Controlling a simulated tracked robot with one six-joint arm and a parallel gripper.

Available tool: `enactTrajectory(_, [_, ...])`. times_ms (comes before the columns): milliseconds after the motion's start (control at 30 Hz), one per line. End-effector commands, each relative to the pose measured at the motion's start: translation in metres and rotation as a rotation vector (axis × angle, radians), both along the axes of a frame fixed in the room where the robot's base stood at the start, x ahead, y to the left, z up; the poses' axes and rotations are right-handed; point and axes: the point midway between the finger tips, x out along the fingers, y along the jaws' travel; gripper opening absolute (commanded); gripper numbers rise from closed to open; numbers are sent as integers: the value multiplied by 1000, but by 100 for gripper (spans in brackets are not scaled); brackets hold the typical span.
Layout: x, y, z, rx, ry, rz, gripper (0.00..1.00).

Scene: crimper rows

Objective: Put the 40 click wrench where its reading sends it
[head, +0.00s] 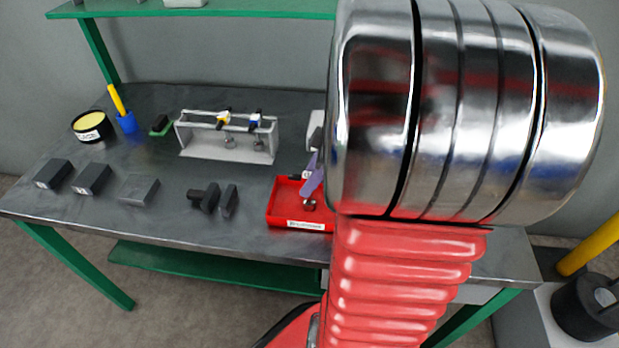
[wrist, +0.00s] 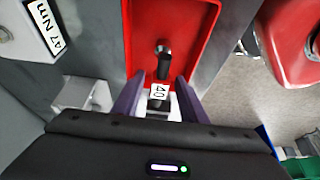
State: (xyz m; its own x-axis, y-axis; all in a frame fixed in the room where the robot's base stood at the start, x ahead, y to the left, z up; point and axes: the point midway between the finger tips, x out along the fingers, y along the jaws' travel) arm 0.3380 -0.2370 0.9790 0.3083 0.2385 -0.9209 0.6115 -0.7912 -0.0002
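The 40 click wrench shows in the wrist view between my fingers: a white tag reading 40 (wrist: 157,92) near its dark handle and a rounded metal head (wrist: 163,49) farther out, over the red tray (wrist: 207,20). In the head view its metal head (head: 309,204) shows at the red tray (head: 283,218); whether it touches the tray floor I cannot tell. My gripper (wrist: 160,77) has purple fingers on both sides of the wrench, with a visible gap to each side, so it looks open. A device at the left carries a tag reading 47 Nm (wrist: 45,25).
Dark blocks (head: 93,179), a grey block (head: 139,189), a black tool (head: 205,197), a round tin (head: 90,125) and a blue cup (head: 127,122) stand on the bench (head: 75,215). My arm hides the bench's right side.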

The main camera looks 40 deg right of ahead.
Motion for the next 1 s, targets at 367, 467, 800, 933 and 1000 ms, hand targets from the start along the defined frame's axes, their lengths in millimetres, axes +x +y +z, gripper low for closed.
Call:
enactTrajectory(367, [-4,-4,15,-2,-2,-1,39])
enactTrajectory(467, [-9,-8,28,-3,-2,-2,39])
enactTrajectory(800, [-27,-22,82,-3,-2,-2,39])
enactTrajectory(933, [-32,-26,99,-3,-2,-2,39])
enactTrajectory(1000, [-35,-28,106,-2,-1,-2,39])
